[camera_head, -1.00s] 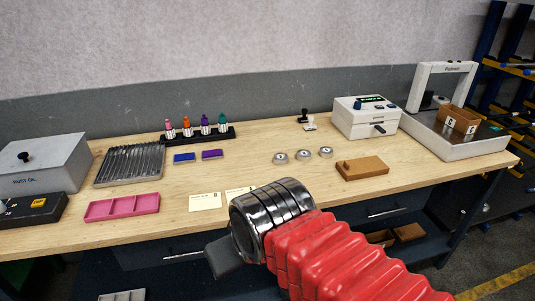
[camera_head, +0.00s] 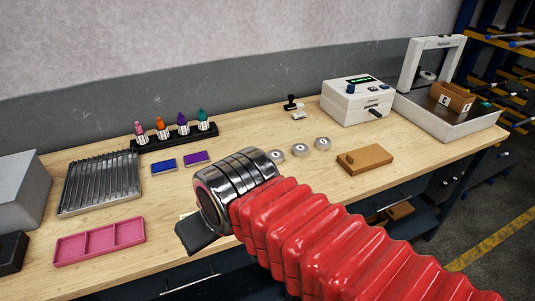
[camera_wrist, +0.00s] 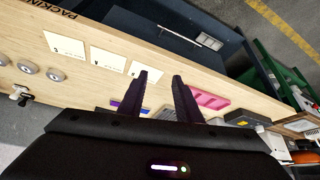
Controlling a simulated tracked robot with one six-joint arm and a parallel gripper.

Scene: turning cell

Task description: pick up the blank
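I cannot tell for certain which thing is the blank. Three small round metal pieces (camera_head: 299,150) stand in a row on the bench, right of my wrist in the head view; they also show at the left of the wrist view (camera_wrist: 55,74). My gripper (camera_wrist: 160,76) has its two dark fingers apart with nothing seen between them. In the head view the gripper (camera_head: 197,237) is a dark shape over the bench's front edge, its fingers not clear. My red arm cover and metal wrist hide part of the bench front.
A pink tray (camera_head: 100,242), ribbed metal rack (camera_head: 100,182), blue pad (camera_head: 164,166) and purple pad (camera_head: 197,157) lie left. A bottle rack (camera_head: 175,137) stands behind. A brown block (camera_head: 365,159), white device (camera_head: 357,102) and grey-framed machine (camera_head: 450,124) are right. Cards (camera_wrist: 108,60) lie along the edge.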

